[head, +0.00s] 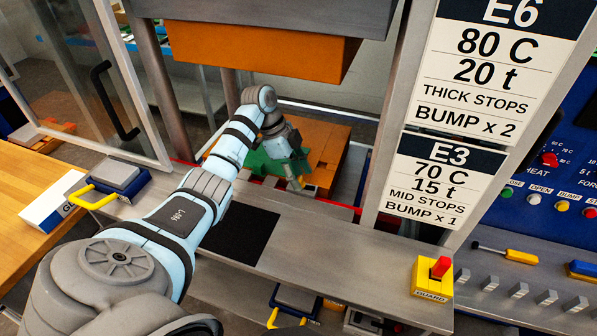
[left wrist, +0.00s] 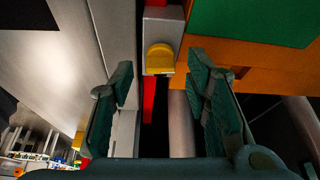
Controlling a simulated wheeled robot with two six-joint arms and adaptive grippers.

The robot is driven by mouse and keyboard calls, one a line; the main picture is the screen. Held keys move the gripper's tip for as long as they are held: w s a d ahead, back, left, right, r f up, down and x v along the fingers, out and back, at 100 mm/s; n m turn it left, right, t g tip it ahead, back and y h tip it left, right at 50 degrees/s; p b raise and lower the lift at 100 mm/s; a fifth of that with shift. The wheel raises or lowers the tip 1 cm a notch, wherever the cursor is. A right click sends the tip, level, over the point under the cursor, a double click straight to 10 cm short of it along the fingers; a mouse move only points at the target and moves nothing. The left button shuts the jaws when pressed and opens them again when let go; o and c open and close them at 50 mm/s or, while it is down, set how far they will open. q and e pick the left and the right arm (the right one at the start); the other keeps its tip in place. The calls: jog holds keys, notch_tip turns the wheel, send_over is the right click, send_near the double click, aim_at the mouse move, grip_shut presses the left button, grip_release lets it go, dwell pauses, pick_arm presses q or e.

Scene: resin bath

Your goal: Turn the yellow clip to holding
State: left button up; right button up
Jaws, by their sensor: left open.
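The yellow clip (left wrist: 160,58) shows in the left wrist view as a small rounded yellow piece on the end of a grey block (left wrist: 163,28). My left gripper (left wrist: 162,100) is open and empty. Its two green fingers stand apart, one on each side below the clip in that picture, and the clip lies in line with the gap between them. I see no contact. In the head view my left gripper (head: 293,181) reaches into the press, beside the green plate. The clip cannot be made out there.
The green plate (left wrist: 255,20) lies on the orange lower block (head: 326,151). An orange upper block (head: 260,50) hangs above the arm. Press posts (head: 398,110) and a red strip (left wrist: 149,105) are close. A yellow guard box (head: 432,280) stands on the front ledge.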

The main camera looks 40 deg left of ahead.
pick_arm(q)
jog(key=shift+f, duration=0.25)
grip_shut()
jog(key=shift+n, duration=0.4)
jog(key=n+t+y, duration=0.1)
jog(key=n, duration=0.2)
jog(key=shift+n+t, duration=0.3)
jog(key=n+y, duration=0.1)
jog(key=n, duration=0.2)
jog(key=shift+d+n+t, duration=0.15)
jog(key=shift+n+t, duration=0.25)
jog(key=n+y, duration=0.1)
jog(key=n, duration=0.3)
jog(key=shift+d+y, duration=0.15)
jog(key=shift+y, duration=0.25)
jog(key=n+y, duration=0.1)
jog(key=n, duration=0.3)
jog(key=shift+y, duration=0.3)
jog(key=shift+s+n, duration=0.1)
jog(key=shift+n, duration=0.3)
